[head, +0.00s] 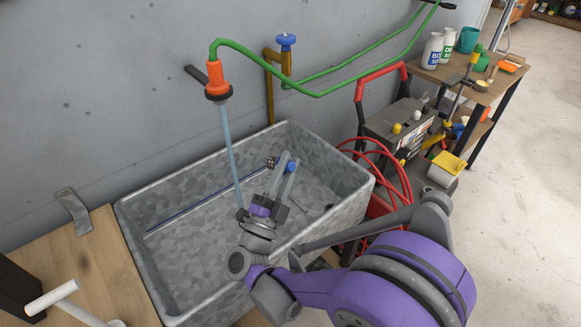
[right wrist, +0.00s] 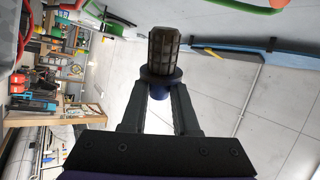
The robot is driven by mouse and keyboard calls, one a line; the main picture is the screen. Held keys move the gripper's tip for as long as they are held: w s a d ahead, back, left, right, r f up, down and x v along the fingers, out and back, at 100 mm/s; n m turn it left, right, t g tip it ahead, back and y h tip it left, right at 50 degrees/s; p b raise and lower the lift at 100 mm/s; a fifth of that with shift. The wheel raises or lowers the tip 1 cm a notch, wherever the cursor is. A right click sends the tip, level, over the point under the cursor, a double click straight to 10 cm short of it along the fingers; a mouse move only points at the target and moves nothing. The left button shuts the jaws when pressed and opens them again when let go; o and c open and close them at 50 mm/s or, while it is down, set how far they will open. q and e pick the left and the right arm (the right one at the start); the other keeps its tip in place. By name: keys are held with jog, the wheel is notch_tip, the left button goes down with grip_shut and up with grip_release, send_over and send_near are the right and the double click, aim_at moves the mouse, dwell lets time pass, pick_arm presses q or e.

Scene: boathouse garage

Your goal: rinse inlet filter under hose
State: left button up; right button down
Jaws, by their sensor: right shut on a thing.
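The inlet filter (right wrist: 163,58) has a dark ribbed or mesh cylinder, a dark collar and a blue end. My right gripper (right wrist: 160,92) is shut on it at the blue end. In the head view, the right gripper (head: 283,166) reaches over the grey tub (head: 330,160), with the filter's dark tip (head: 271,162) beyond the fingers. The green hose (head: 320,94) ends in an orange nozzle (head: 213,77) above the tub. A pale blue water stream (head: 230,150) falls from it, left of the filter and apart from it. My left gripper is out of view.
A brass standpipe with a blue knob (head: 286,40) stands behind the tub. A pressure washer (head: 397,125) with red hose is right of it, before a table with bottles (head: 432,50). A wooden bench (head: 95,260) is at left. A thin dark rod (head: 195,205) lies in the tub.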

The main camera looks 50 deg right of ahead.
aim_at(271, 164)
jog(key=w+a, duration=0.1)
jog(key=w, duration=1.5)
jog(key=shift+a, duration=0.3)
dwell(2.0)
jog(key=s, duration=0.8)
jog(key=s+d, duration=0.1)
jog(key=s, duration=0.3)
jog(key=shift+d, duration=0.1)
